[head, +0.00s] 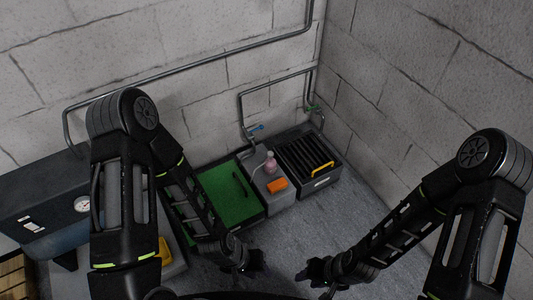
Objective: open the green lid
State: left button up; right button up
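The green lid (222,196) lies flat and looks shut on a dark box against the back wall. A dark bar handle (239,184) sits on it. My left arm crosses in front of the lid's left part and hides some of it. My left gripper (255,270) is low in the picture, in front of and below the lid, apart from it. My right gripper (306,276) is further right, also low and away from the lid. Both grippers are small and dark, so their finger gaps are hard to make out.
Right of the lid is a grey unit (281,201) with a pink bottle (270,163) and an orange block (277,185). Beyond is a dark slatted crate (330,184) with a yellow handle. Pipes run along the wall. The floor (318,233) between my arms is clear.

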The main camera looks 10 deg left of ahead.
aim_at(235, 202)
jog(key=i+j+z, duration=0.25)
jog(key=i, duration=0.15)
jog(key=i+j+z, duration=0.3)
jog(key=i, duration=0.15)
